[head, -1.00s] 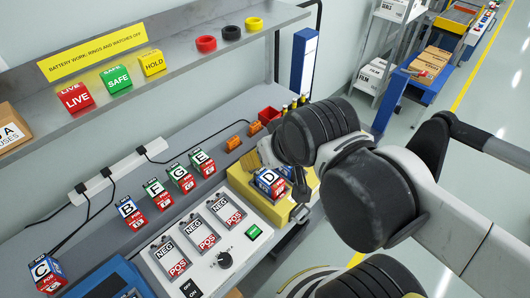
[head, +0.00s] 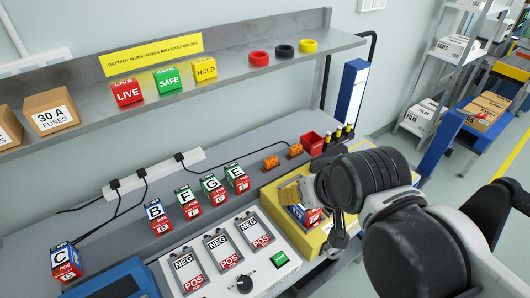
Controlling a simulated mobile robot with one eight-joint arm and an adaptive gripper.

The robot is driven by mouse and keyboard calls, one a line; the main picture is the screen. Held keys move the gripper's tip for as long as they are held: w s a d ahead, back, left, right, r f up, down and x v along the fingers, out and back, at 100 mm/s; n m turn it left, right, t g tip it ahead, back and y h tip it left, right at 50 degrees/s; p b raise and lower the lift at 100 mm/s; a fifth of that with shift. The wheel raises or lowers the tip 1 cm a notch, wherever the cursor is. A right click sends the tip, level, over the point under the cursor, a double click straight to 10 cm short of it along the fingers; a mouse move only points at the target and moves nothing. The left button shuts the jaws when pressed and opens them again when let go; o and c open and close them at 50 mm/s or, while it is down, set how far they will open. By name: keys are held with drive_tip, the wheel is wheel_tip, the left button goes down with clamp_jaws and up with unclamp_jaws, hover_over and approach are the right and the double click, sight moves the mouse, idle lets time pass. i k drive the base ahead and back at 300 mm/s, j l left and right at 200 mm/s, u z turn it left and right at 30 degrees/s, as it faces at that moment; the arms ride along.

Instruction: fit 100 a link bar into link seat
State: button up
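My gripper (head: 318,205) is over the yellow case (head: 347,188) at the right end of the bench, and my dark arm links hide much of that area. A red, white and blue block (head: 306,214) sits in the case below the gripper, partly covered. I cannot tell whether the gripper is open or holds anything. No part readable as a 100 A link bar or a link seat shows. Two small orange parts (head: 270,162) (head: 295,150) lie on the bench behind the case, unlabelled at this size.
A red bin (head: 312,143) and several yellow-topped black posts stand behind the case. Lettered blocks B (head: 158,218) and C (head: 65,262), among others, stand on the bench. A switch panel (head: 265,262) lies in front. A shelf (head: 220,80) overhangs the back.

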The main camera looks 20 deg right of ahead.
sight(310, 241)
drive_tip(key=i+l+u, duration=0.2)
drive_tip(key=l, duration=0.15)
drive_tip(key=l+u, duration=0.25)
drive_tip(key=l, duration=0.15)
drive_tip(key=i+l+u, duration=0.2)
drive_tip(key=l, duration=0.2)
drive_tip(key=k, duration=0.1)
